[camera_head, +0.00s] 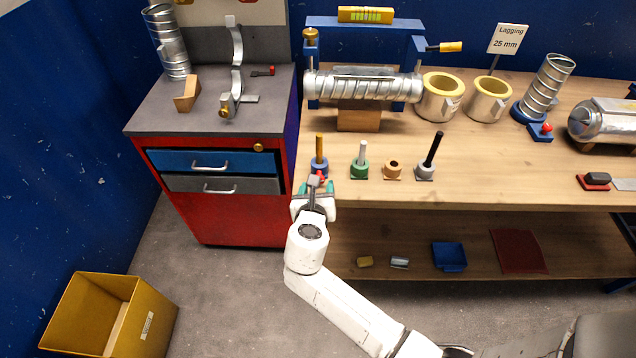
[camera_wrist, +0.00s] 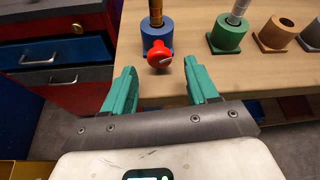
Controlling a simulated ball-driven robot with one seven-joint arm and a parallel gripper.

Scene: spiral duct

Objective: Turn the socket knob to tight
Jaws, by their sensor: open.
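The socket knob (camera_wrist: 158,52) is red with a pale mark on its face, low on the front of a blue socket (camera_wrist: 150,34) that holds an upright brass-coloured rod (camera_wrist: 156,10). In the head view the blue socket (camera_head: 319,168) stands at the bench's front left edge; the knob is mostly hidden there by my gripper (camera_head: 316,187). In the wrist view my gripper (camera_wrist: 159,68) is open, its two green fingers on either side of the knob's line and short of it. Nothing is between the fingers. I cannot read a tight marking.
A green socket (camera_head: 360,167), an orange socket (camera_head: 392,169) and a grey socket (camera_head: 425,170) stand to the right. A red cabinet (camera_head: 240,209) is left of the workbench (camera_head: 480,186). A silver spiral duct (camera_head: 365,86) lies behind. A yellow bin (camera_head: 110,315) is on the floor.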

